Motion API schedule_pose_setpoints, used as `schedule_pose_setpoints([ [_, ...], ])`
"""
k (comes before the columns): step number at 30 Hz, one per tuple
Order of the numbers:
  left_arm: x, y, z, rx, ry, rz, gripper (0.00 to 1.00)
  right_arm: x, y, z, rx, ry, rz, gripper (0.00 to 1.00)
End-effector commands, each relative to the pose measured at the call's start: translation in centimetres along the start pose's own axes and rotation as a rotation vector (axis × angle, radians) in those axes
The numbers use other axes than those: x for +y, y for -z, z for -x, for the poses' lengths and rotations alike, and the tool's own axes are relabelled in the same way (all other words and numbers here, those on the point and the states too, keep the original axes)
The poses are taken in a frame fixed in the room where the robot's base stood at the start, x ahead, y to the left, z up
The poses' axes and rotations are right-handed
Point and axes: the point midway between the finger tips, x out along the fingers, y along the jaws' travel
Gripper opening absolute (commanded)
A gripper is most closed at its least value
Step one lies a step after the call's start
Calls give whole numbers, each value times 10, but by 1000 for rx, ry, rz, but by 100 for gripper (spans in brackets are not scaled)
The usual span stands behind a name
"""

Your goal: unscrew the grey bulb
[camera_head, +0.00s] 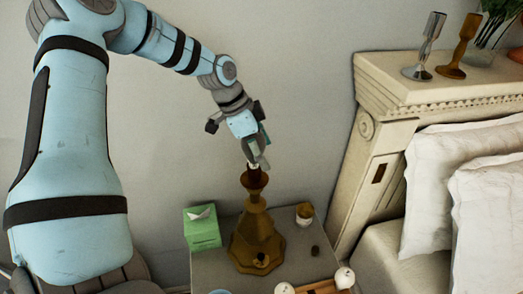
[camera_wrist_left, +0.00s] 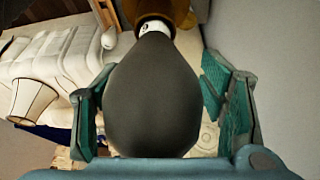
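The grey bulb (camera_wrist_left: 153,95) fills the middle of the left wrist view, its white neck (camera_wrist_left: 154,28) pointing into the brown-gold lamp base (camera_wrist_left: 183,17). In the head view the lamp base (camera_head: 257,222) stands upright on the nightstand. My left gripper (camera_head: 257,158) points down over its top, largely hiding the bulb. In the left wrist view the teal fingers of my left gripper (camera_wrist_left: 157,100) stand on both sides of the bulb, with narrow gaps showing beside it. The fingers look open around it; light contact cannot be ruled out. My right gripper is not in view.
On the nightstand (camera_head: 212,267) are a green tissue box (camera_head: 202,229), a small jar (camera_head: 304,213) and a wooden tray (camera_head: 322,287) with white round things by it. The headboard (camera_head: 400,75) and pillows (camera_head: 450,170) are at right. Two lamp-like holders (camera_head: 425,45) stand on the headboard.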

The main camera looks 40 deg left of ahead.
Motion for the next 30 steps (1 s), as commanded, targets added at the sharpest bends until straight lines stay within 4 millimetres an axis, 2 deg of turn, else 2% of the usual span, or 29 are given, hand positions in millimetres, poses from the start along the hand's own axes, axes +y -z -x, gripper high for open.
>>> schedule_pose_setpoints([
  [7,1,0,0,-1,-2,0,67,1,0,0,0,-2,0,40],
  [10,0,1,5,2,-1,1,67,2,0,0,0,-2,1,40],
  [14,0,1,31,5,2,-1,67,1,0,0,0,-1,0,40],
  [18,-1,1,71,6,3,-1,67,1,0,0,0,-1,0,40],
  [22,-1,1,102,3,2,0,67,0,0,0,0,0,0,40],
  [25,-1,0,116,1,1,0,67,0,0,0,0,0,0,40],
  [30,0,0,120,-1,-2,1,67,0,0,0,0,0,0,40],
])
